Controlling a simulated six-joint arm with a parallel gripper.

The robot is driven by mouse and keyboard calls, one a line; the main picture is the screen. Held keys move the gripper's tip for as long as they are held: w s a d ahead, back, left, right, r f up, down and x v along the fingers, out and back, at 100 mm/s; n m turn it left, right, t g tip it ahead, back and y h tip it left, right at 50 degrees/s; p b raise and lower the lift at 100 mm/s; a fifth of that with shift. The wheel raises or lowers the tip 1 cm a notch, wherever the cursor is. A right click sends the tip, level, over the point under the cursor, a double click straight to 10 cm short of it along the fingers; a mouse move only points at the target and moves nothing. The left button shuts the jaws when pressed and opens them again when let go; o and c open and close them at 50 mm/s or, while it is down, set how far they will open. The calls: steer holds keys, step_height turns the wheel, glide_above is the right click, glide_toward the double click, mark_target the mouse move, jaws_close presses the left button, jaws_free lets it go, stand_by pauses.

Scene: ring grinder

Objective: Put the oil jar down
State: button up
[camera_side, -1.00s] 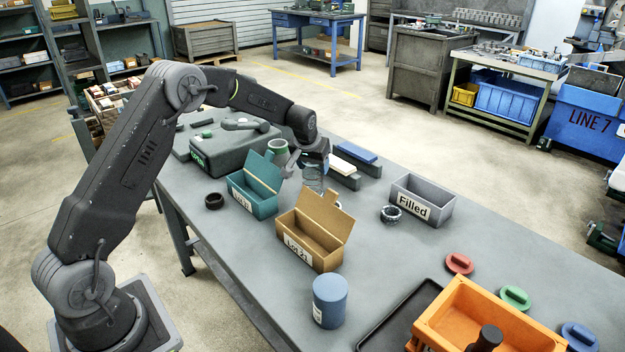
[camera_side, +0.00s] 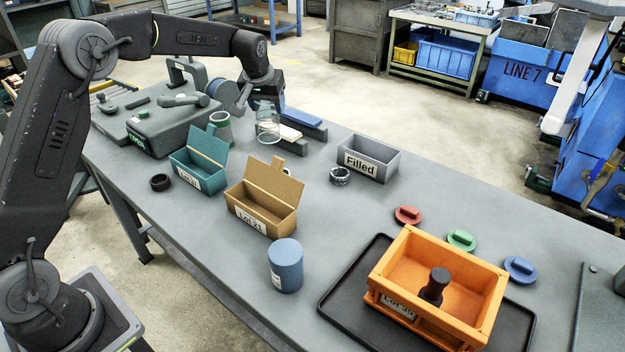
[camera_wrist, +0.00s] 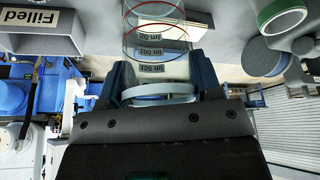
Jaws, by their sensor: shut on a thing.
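The oil jar (camera_side: 267,127) is a clear glass vessel, upright at the back of the bench, between the green can and the flat stones. The wrist view shows its clear wall (camera_wrist: 155,45) with red rings and volume labels. My gripper (camera_side: 267,103) is above it, pointing down, and its blue-grey fingers (camera_wrist: 160,90) are shut on the jar at its pale rim. I cannot tell whether the jar's base touches the bench.
A green can (camera_side: 221,128) stands close left; flat stones (camera_side: 290,126) lie close behind right. A teal box (camera_side: 198,165), cardboard box (camera_side: 262,205), metal ring (camera_side: 340,176) and grey "Filled" box (camera_side: 368,160) are nearer.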

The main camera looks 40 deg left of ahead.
steer(key=s+d, duration=0.2)
steer(key=d, duration=1.1)
steer(key=s+d, duration=0.2)
steer(key=d, duration=1)
steer(key=shift+s+d+f, duration=0.1)
steer(key=shift+d+f, duration=0.05)
steer(key=shift+f, duration=2.3)
steer(key=shift+s+d+f, duration=0.1)
steer(key=shift+d+f, duration=0.05)
steer(key=shift+f, duration=2.3)
steer(key=shift+m, duration=0.3)
steer(key=shift+f, duration=0.15)
steer(key=o, duration=0.9)
